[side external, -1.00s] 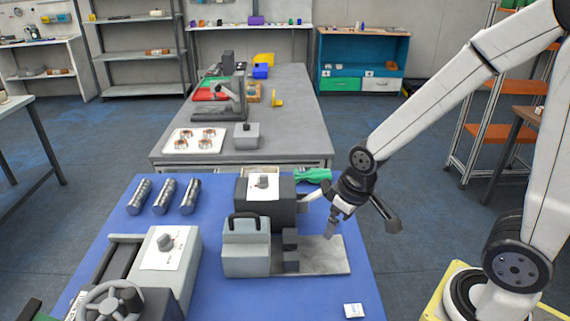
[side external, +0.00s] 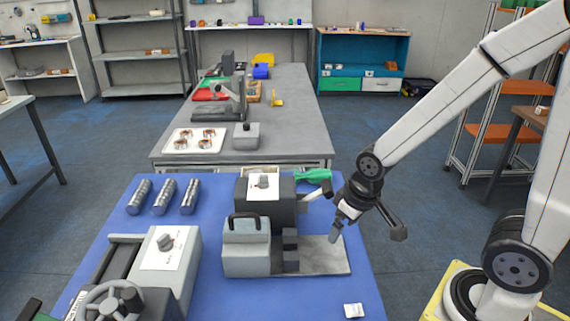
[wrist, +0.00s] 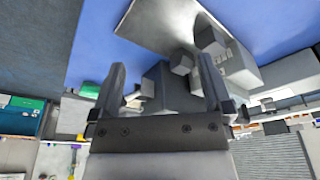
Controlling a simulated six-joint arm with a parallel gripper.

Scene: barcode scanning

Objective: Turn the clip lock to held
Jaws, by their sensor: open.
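A dark box with a white top plate and a grey knob (side external: 263,181) stands at the back of the blue mat. A second grey box with a white plate and a dark knob (side external: 166,241) stands at the front left. I cannot tell which part is the clip lock. A grey block with a black handle (side external: 246,248) stands beside a flat metal plate (side external: 325,258). My gripper (side external: 328,214) is open and empty above this plate, right of the dark box. In the wrist view its fingers (wrist: 162,66) are spread apart, with grey blocks beyond them.
Several metal cylinders (side external: 163,197) lie at the mat's back left. A green object (side external: 315,176) lies behind my gripper. A white card (side external: 354,310) lies at the front right. A handwheel (side external: 108,303) is at the front left. A grey table (side external: 290,105) stands behind.

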